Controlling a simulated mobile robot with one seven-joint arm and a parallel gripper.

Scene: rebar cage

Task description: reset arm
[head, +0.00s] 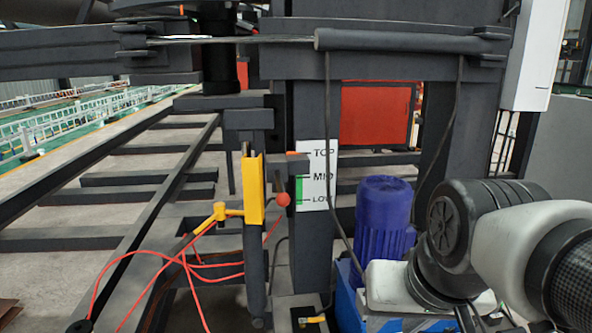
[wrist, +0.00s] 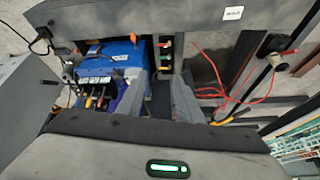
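My arm (head: 468,238) shows at the lower right of the head view, its white and dark links bent beside the blue motor. My gripper is not visible in the head view. In the wrist view, the dark gripper body with a green light fills the bottom, and the two grey fingers of my gripper (wrist: 160,103) reach up from it. The fingers stand apart with a gap between them. I see nothing held in the gap; floor and machine parts show behind it.
A blue motor (head: 384,218) stands close left of my arm. A red-knobbed lever (head: 283,199) is beside a TOP/MID/LOW label (head: 317,177). A yellow bracket (head: 254,188) and loose red cable (head: 187,262) are further left. A dark beam (head: 400,62) crosses above.

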